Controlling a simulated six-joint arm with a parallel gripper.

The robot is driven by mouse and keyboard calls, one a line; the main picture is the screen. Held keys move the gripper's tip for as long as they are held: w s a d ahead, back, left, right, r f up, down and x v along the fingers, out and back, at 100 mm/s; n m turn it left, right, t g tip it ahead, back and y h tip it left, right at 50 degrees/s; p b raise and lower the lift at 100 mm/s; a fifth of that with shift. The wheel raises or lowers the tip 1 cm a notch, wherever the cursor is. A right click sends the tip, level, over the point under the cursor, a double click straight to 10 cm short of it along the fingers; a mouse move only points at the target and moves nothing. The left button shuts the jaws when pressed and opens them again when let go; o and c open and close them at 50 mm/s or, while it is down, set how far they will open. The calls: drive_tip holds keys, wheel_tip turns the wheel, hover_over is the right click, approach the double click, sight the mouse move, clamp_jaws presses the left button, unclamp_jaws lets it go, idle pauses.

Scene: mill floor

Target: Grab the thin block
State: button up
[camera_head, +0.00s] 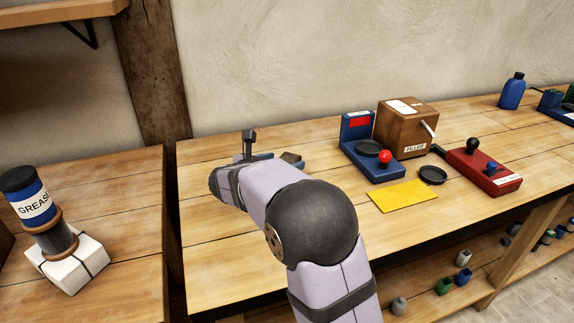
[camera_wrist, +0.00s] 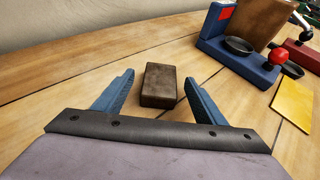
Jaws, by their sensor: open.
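A small dark brown block (camera_wrist: 159,88) lies flat on the wooden bench. In the wrist view it shows between the two blue fingers of my gripper (camera_wrist: 160,77), with a visible gap on each side. The fingers are spread and hold nothing. In the head view the block (camera_head: 292,158) shows just right of my gripper (camera_head: 270,156), partly hidden behind my arm. I cannot tell the exact height of the fingers above the bench.
Right of the block stand a blue device (camera_head: 375,168) with a red knob, a wooden filler box (camera_head: 405,130), a yellow sheet (camera_head: 402,196), a black dish (camera_head: 432,175) and a red lever box (camera_head: 484,170). Bench wood around the block is clear.

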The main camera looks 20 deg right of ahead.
sight(287, 160)
drive_tip(key=shift+x, duration=2.1)
drive_tip(key=c, duration=1.1)
drive_tip(key=shift+c, duration=0.2)
drive_tip(key=shift+r, duration=0.1)
wheel_tip(287, 160, up, 10)
drive_tip(key=shift+p, duration=1.2)
